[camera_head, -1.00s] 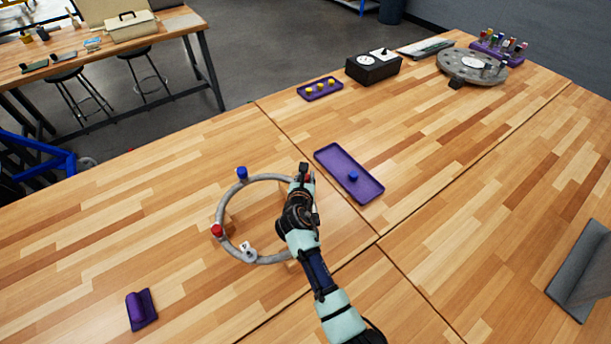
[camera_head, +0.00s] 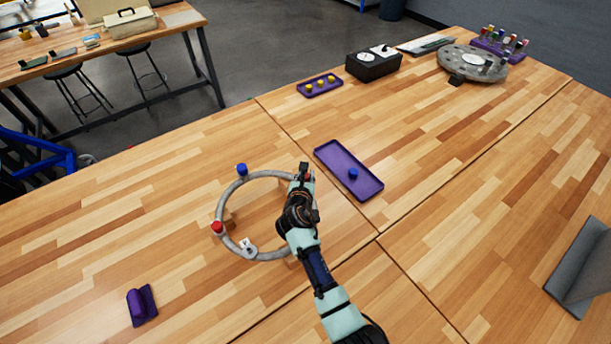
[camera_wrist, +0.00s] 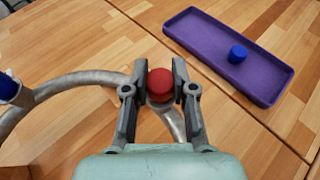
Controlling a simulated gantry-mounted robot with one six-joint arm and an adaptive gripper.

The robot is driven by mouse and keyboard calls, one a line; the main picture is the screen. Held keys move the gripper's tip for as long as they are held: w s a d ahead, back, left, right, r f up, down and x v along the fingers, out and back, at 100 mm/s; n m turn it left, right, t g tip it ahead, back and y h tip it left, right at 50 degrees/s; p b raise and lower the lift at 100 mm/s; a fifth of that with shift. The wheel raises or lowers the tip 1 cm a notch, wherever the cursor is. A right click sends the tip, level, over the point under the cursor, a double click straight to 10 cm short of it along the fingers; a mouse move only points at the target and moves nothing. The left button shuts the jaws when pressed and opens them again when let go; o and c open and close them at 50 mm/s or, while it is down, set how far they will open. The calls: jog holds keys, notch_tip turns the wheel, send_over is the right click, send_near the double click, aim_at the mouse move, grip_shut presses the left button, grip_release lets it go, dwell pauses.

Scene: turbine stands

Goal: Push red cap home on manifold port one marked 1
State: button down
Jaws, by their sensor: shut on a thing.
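The manifold is a grey ring (camera_head: 224,205) on the wooden table, seen in the head view; part of it also shows in the wrist view (camera_wrist: 70,82). My gripper (camera_wrist: 160,80) is shut on a red cap (camera_wrist: 160,85) at the ring's right side. The cap sits between the fingertips, over the ring tube. The port under it is hidden, so I cannot tell how deep the cap sits. Another red cap (camera_head: 217,227) is on the ring's left side, and a blue cap (camera_head: 242,170) is at its upper left. A small white marked tag (camera_head: 246,243) is at the ring's front; its marking is too small to read.
A purple tray (camera_head: 330,160) with one blue cap (camera_head: 353,174) lies right of the ring. A purple holder (camera_head: 142,306) is at front left. A small purple tray (camera_head: 312,92) with yellow caps and a black box (camera_head: 373,68) stand farther back. The table between is clear.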

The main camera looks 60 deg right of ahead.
jog(key=shift+s+f, duration=0.1)
jog(key=shift+f, duration=0.25)
jog(key=shift+f, duration=0.4)
jog(key=c, duration=1.3)
grip_release()
jog(key=shift+c, duration=0.2)
jog(key=shift+o, duration=3.1)
jog(key=shift+r, duration=0.3)
